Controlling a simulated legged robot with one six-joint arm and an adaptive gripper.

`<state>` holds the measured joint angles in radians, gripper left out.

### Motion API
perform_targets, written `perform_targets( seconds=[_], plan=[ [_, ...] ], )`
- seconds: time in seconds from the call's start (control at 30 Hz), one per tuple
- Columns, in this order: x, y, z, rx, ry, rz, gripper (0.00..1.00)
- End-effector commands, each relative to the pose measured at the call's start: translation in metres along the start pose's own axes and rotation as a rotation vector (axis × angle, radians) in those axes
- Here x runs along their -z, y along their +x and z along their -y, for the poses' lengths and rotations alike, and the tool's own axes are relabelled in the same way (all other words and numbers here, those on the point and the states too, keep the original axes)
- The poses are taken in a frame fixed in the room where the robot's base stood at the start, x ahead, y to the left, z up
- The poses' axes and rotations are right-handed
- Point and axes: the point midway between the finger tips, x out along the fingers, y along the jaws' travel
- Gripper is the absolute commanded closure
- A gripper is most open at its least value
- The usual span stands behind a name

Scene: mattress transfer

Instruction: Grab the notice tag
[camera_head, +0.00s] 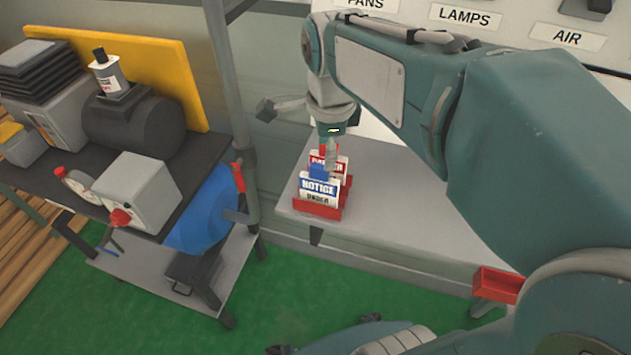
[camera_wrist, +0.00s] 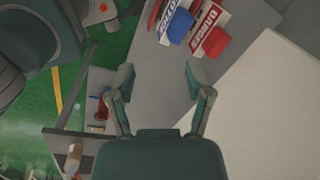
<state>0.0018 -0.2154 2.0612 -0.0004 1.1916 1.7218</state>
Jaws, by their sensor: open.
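The notice tag (camera_head: 319,188) is white with a blue top and blue NOTICE lettering. It stands in a red holder (camera_head: 318,209) on a grey table, in front of a red-topped danger tag (camera_head: 337,163). In the wrist view the notice tag (camera_wrist: 173,22) is at the top, with its blue top toward my gripper, and the danger tag (camera_wrist: 210,38) is right beside it. My gripper (camera_wrist: 158,75) is open and empty, its fingers spread apart.
The grey table (camera_head: 385,190) has free room right of the holder. A white panel with labels (camera_head: 465,16) stands behind it. A black bench (camera_head: 100,190) with machines and a grey box is at left, beside a grey post (camera_head: 232,90). Green floor lies below.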

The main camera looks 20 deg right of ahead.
Motion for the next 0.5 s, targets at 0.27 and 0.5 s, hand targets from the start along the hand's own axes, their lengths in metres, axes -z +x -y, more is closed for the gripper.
perform_targets(
  seconds=[0.27,0.5],
  plan=[
    [-0.003,0.01,0.027,-0.091,0.425,-0.034,0.34],
    [-0.004,0.032,0.027,-0.103,0.479,-0.042,0.34]
  ],
)
